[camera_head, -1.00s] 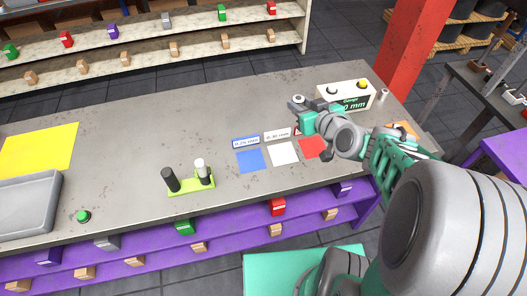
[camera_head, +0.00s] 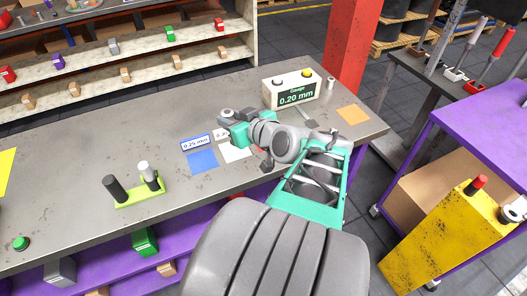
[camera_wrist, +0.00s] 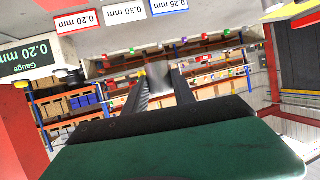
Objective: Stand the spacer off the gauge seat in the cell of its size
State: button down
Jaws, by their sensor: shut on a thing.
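My gripper (camera_head: 228,118) is above the bench, behind the label row. In the wrist view its fingers (camera_wrist: 160,90) are shut on a small grey spacer (camera_wrist: 159,78), which is blurred. The gauge (camera_head: 292,95) reads 0.20 mm and stands to the right of my gripper. The blue cell (camera_head: 202,162) has the 0.25 mm label (camera_head: 195,143). The white cell (camera_head: 233,154) is beside it and partly covered by my arm. The wrist view shows the red-framed 0.20 mm label (camera_wrist: 76,20) and the 0.30 mm label (camera_wrist: 125,12).
A green holder (camera_head: 138,199) with a black and a white-topped post stands left of the cells. An orange square (camera_head: 353,114) lies right of the gauge. A green button (camera_head: 20,243) is at the front left. Bare bench lies between holder and shelves.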

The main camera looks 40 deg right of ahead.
jog(key=s+d+f+m+h+b, duration=0.2)
jog(key=s+d+f+h+b, duration=0.25)
jog(key=s, duration=0.45)
jog(key=shift+g+y, duration=0.3)
jog(key=shift+y, duration=0.25)
jog(key=w+d+f, duration=0.3)
jog(key=w+d+f+p, duration=0.1)
jog(key=w+d+f, duration=0.2)
jog(key=w, duration=0.1)
jog(key=w+d+f, duration=0.3)
jog(key=d, duration=0.1)
jog(key=shift+w+f, duration=0.15)
jog(key=shift+w, duration=0.25)
notch_tip(320, 180, down, 3)
jog(key=shift+w+d+r+m+p, duration=0.15)
jog(key=shift+m+p, duration=0.15)
jog(key=shift+p, duration=0.15)
jog(key=shift+f, duration=0.35)
